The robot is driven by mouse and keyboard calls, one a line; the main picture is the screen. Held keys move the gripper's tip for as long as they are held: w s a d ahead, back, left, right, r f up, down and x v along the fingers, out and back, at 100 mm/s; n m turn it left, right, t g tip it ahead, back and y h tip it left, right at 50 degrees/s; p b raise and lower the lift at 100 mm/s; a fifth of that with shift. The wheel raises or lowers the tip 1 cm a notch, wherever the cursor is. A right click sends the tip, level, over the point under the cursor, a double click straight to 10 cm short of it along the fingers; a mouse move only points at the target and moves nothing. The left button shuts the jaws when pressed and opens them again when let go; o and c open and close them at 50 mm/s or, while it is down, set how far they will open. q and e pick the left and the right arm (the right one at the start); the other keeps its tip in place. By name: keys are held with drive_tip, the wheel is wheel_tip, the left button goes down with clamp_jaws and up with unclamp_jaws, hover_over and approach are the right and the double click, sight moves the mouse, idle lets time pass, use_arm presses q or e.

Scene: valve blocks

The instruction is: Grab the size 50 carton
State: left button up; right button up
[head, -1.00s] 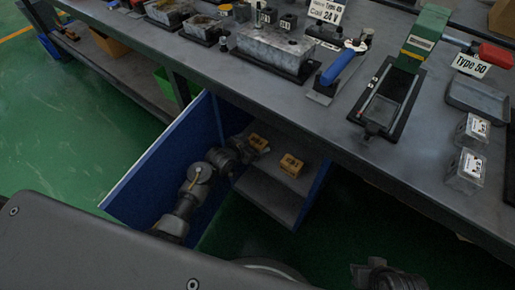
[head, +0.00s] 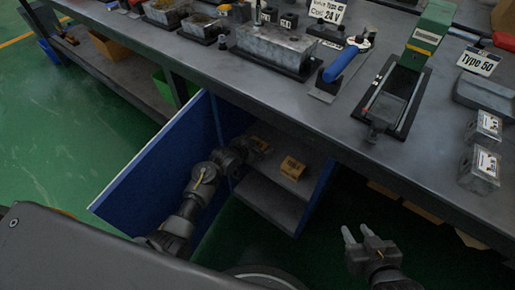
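A small orange-brown carton (head: 293,168) stands on the grey shelf of the blue cabinet (head: 152,165) under the bench. A second carton (head: 260,145) stands further left and back on that shelf, partly covered by my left gripper. Any size marking on the cartons is too small to read. My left gripper (head: 250,149) is inside the cabinet, at the second carton; its fingers are dark and unclear, so I cannot tell whether it grips it. My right gripper (head: 357,232) is open and empty, below the bench's front edge, right of the cabinet.
The bench (head: 330,120) overhangs the cabinet. On it are a "Type 50" sign (head: 478,62), a green-topped press (head: 430,35), a metal block (head: 277,45) and two small clear boxes (head: 480,168). More cartons (head: 425,212) lie in the dark under the bench at right.

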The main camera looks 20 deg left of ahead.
use_arm(q)
drive_tip(key=c, duration=1)
drive_tip(key=shift+o, duration=0.2)
drive_tip(key=shift+r, duration=0.1)
